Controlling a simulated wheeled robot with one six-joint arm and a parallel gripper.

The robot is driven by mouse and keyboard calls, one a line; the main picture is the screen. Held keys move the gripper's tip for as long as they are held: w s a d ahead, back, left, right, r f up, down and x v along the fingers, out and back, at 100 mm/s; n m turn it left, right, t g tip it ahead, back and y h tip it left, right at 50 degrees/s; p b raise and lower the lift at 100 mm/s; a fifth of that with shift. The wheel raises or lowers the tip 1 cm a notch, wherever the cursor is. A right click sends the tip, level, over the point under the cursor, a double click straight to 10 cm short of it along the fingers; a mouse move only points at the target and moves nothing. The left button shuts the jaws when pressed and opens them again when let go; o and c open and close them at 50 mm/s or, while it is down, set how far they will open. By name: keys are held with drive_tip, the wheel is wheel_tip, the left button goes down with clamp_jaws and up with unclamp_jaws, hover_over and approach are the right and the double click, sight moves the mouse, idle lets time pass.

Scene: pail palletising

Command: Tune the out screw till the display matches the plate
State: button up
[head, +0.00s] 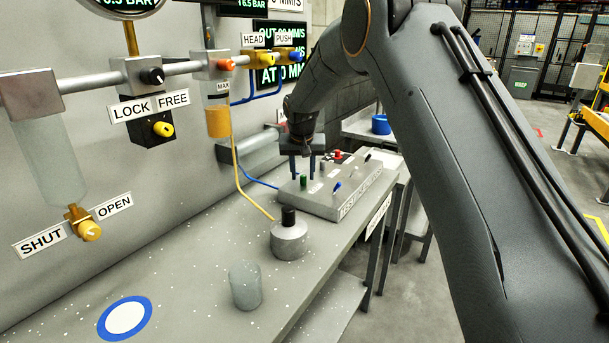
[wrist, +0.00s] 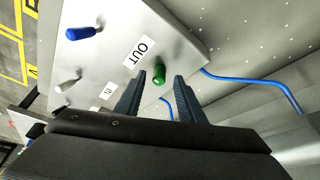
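The out screw is a small green knob (wrist: 159,74) beside the OUT label (wrist: 139,51) on a grey box. It also shows in the head view (head: 304,181). My gripper (wrist: 159,82) points down at it, fingers apart, one on each side of the knob's line. I cannot tell whether either finger touches it. In the head view my gripper (head: 302,167) is over the box (head: 325,205). The dark display (head: 279,74) on the wall reads "OUT 00 MM/S" and "AT 0 MM", partly hidden by valves. A white plate (head: 289,4) ending in MM/S is cut off above it.
The box also carries a blue knob (wrist: 84,33), a pale knob and a red button (head: 338,155). A weight-like metal piece (head: 290,240) and a grey cylinder (head: 245,285) stand on the bench. Air lines and labelled valves line the wall.

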drive_tip(key=b+v, duration=0.1)
drive_tip(key=v, duration=0.6)
